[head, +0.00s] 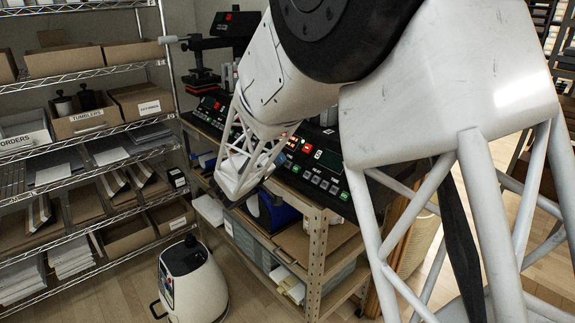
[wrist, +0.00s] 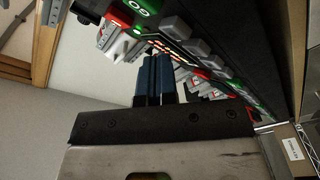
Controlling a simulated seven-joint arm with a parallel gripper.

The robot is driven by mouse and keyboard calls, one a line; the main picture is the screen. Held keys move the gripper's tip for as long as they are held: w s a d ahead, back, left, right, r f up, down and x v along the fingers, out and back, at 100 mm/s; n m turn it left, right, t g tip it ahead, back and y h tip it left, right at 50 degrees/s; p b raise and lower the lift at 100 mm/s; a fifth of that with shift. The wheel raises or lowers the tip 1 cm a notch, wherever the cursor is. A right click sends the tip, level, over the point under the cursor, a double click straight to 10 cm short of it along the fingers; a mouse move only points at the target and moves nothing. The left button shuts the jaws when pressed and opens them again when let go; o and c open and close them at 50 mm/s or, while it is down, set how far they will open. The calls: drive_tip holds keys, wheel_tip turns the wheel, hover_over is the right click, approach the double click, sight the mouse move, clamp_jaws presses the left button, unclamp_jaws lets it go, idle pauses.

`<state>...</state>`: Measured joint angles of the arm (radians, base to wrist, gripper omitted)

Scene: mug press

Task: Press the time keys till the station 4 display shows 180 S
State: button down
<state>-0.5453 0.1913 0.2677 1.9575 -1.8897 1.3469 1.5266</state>
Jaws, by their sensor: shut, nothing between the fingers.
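A black control panel (head: 316,165) with rows of small keys and dark display windows runs along the bench top in the head view. Its station numbers and display readings are too small to read there. My gripper (wrist: 156,62) shows in the wrist view, with its two blue fingers together and empty. The fingertips are close to the panel's face, among keys and a lit red strip; I cannot tell whether they touch. Grey keys (wrist: 200,52) lie to their right, and a green GO key (wrist: 137,6) lies above.
A black press (head: 218,45) stands at the back of the bench. Wire shelves (head: 85,135) with boxes and paper fill the left. A white rounded canister (head: 192,285) stands on the floor before the bench. Cardboard and bins sit under the bench top.

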drive_tip(key=shift+s, duration=0.1)
idle(0.3)
drive_tip(key=shift+s+a+r, duration=0.65)
drive_tip(key=shift+r, duration=0.2)
drive_tip(key=shift+s+a+r, duration=0.6)
drive_tip(key=shift+r, duration=0.25)
drive_tip(key=shift+d, duration=0.1)
drive_tip(key=s+d+r+m+g, duration=0.15)
drive_tip(key=s+d+g, duration=0.35)
drive_tip(key=s+d, duration=0.55)
drive_tip(key=s+d+r+m+g, duration=0.15)
drive_tip(key=s+d+g, duration=0.45)
drive_tip(key=d, duration=0.8)
drive_tip(key=s+d+f+y, duration=0.1)
drive_tip(key=s+y, duration=0.4)
drive_tip(key=s, duration=0.8)
drive_tip(key=s+d+f+g+y, duration=0.1)
drive_tip(key=s+y, duration=0.5)
drive_tip(key=s, duration=0.7)
drive_tip(key=shift+d+f+m, duration=0.3)
drive_tip(key=shift+d+f, duration=0.4)
drive_tip(key=shift+d, duration=0.5)
